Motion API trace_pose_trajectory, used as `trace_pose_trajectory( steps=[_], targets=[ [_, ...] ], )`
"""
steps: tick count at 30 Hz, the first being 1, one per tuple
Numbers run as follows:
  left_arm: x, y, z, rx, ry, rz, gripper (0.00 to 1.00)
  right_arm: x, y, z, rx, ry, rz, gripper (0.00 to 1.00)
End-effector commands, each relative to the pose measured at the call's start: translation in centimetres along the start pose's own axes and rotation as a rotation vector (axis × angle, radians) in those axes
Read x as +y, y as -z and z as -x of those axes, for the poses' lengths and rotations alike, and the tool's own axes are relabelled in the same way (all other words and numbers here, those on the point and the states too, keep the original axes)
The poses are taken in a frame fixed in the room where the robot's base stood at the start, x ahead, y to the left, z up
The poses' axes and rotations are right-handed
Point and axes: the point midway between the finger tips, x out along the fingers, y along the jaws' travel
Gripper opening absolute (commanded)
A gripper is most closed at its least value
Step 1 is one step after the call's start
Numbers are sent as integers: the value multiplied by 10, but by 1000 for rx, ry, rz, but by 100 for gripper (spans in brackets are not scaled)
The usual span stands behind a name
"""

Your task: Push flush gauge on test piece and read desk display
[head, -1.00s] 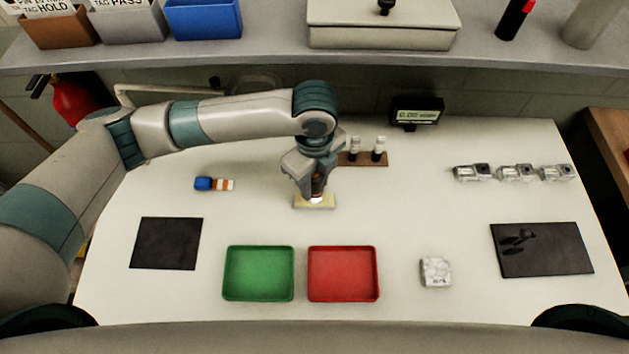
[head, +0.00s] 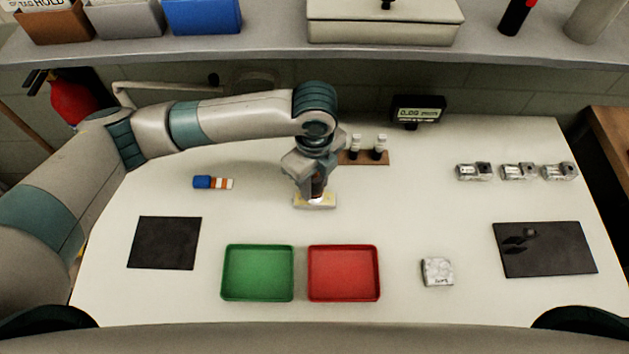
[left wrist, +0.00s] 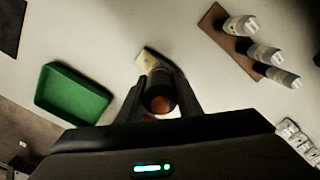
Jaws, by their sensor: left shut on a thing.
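My left gripper (head: 317,190) points down over the test piece (head: 314,202), a small pale yellowish block in the middle of the table. In the left wrist view the gripper (left wrist: 158,100) is shut on the flush gauge (left wrist: 160,92), a dark cylinder with an orange-brown end. The gauge's far end meets the test piece (left wrist: 147,58), or is very close to it; exact contact is hidden. The desk display (head: 417,112) stands at the back of the table and appears to read 0.00 mm, though the digits are small. My right gripper is out of view.
A green tray (head: 258,299) and a red tray (head: 344,299) lie in front. A brown rack (head: 350,158) with white-capped bottles stands just behind the gripper. Dark mats lie left (head: 164,243) and right (head: 560,262). Several metallic blocks (head: 518,171) sit at the right.

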Motion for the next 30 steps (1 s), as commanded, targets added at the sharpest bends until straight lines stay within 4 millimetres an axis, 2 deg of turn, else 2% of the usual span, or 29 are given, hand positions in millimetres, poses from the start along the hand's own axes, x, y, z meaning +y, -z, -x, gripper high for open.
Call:
trace_pose_trajectory(
  steps=[30],
  targets=[
    [0, 0, -9, 0, 1, 1, 9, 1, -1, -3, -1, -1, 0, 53]
  ],
)
